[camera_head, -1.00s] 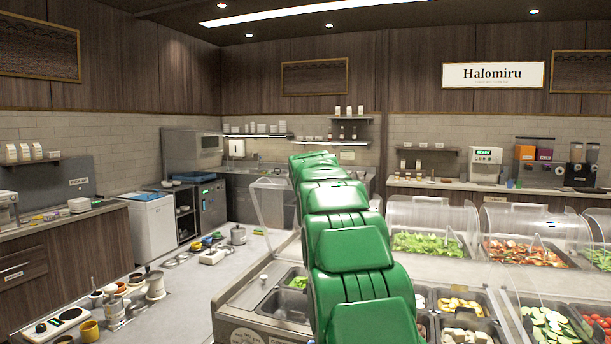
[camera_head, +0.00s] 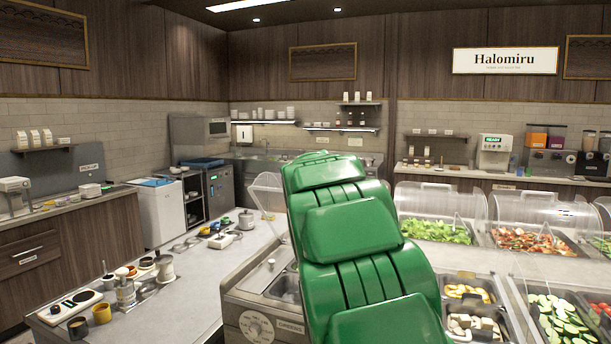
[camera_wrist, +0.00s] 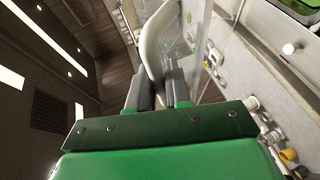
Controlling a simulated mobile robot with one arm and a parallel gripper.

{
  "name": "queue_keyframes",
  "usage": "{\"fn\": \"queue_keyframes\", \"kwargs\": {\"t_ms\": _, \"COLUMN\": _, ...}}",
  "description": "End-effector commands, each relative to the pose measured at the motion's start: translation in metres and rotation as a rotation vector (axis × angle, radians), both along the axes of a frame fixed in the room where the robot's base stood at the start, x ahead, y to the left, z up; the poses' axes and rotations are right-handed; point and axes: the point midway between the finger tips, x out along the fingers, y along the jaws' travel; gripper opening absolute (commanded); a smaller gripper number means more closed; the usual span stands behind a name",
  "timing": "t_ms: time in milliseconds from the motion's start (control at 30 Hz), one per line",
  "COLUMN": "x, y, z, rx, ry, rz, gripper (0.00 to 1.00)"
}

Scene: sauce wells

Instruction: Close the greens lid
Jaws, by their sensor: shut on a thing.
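The clear greens lid (camera_head: 268,193) stands raised and tilted at the back left of the salad counter, partly hidden by my green arm. It also shows as a clear panel in the wrist view (camera_wrist: 216,52). Below it is an open metal well (camera_head: 284,288) behind a front label reading GREENS (camera_head: 291,326). The arm covers part of this well. In the wrist view my gripper (camera_wrist: 160,85) is shut on a pale curved handle (camera_wrist: 153,48) beside the clear panel. The gripper itself is hidden behind my arm in the head view.
A side counter with yellow cups (camera_head: 101,314) and pots (camera_head: 165,268) lies to the left.

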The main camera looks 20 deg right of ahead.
Motion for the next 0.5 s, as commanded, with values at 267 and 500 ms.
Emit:
{"fn": "queue_keyframes", "kwargs": {"t_ms": 267, "x": -0.016, "y": 0.013, "z": -0.018, "rx": -0.034, "ry": -0.024, "rz": -0.004, "gripper": 0.00}}
{"fn": "queue_keyframes", "kwargs": {"t_ms": 500, "x": -0.027, "y": 0.024, "z": -0.033, "rx": -0.071, "ry": -0.062, "rz": -0.003, "gripper": 0.00}}
